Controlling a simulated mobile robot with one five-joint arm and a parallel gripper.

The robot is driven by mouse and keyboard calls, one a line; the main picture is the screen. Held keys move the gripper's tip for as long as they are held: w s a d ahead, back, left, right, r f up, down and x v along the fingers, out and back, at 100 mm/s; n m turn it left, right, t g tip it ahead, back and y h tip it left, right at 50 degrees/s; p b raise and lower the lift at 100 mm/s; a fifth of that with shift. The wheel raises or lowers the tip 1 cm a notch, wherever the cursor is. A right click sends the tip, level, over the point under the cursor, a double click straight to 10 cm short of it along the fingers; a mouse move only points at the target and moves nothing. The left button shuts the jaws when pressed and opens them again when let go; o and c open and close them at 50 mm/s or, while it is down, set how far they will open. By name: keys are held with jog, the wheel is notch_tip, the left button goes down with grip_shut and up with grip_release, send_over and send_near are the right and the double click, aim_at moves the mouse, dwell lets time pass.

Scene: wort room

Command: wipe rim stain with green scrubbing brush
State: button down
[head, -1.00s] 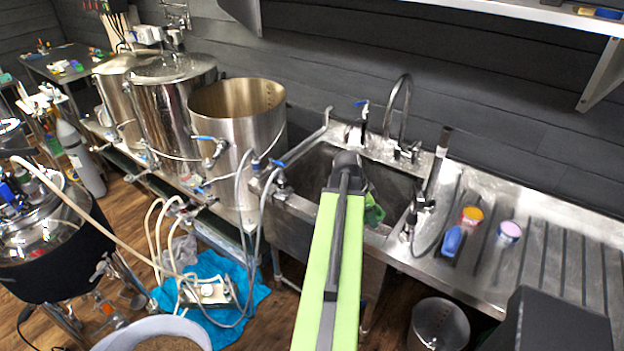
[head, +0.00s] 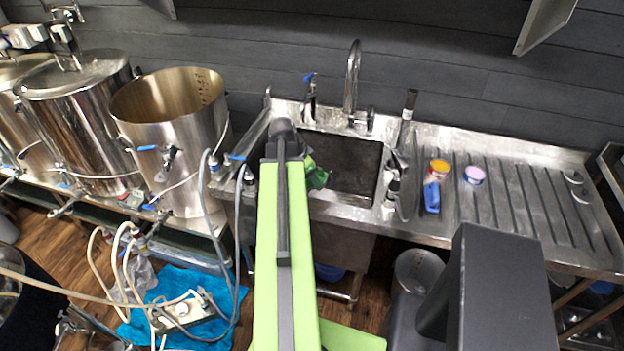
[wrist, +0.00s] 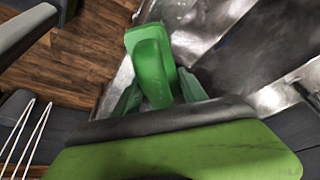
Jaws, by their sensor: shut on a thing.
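The green scrubbing brush (wrist: 150,65) is between the green fingers of my gripper (wrist: 158,92) in the wrist view, and my gripper is shut on it. In the head view, the green brush (head: 316,178) shows just right of my arm, over the left front part of the steel sink (head: 352,165). My arm hides much of the gripper there. The wrist view shows bright metal of the sink edge (wrist: 187,14) beyond the brush; I cannot tell whether they touch. I cannot make out a rim stain in either view.
An open steel kettle (head: 170,130) stands left of the sink, with hoses and valves in front. The tap (head: 352,85) rises behind the basin. On the ribbed drainboard (head: 530,205) right of the sink are an orange-topped tub (head: 438,168), a purple-topped tub (head: 474,175) and a blue item (head: 431,197).

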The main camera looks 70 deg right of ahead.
jog(key=shift+s+f+b, duration=0.15)
jog(key=shift+f+b, duration=0.45)
notch_tip(320, 180, down, 5)
jog(key=b, duration=0.4)
jog(key=shift+s+r+b, duration=0.1)
jog(key=shift+b, duration=0.3)
jog(key=shift+f+b, duration=1)
jog(key=shift+s+d+r, duration=0.15)
jog(key=shift+s, duration=1.8)
jog(key=shift+f, duration=0.2)
jog(key=shift+w+r, duration=0.15)
jog(key=shift+w, duration=1.85)
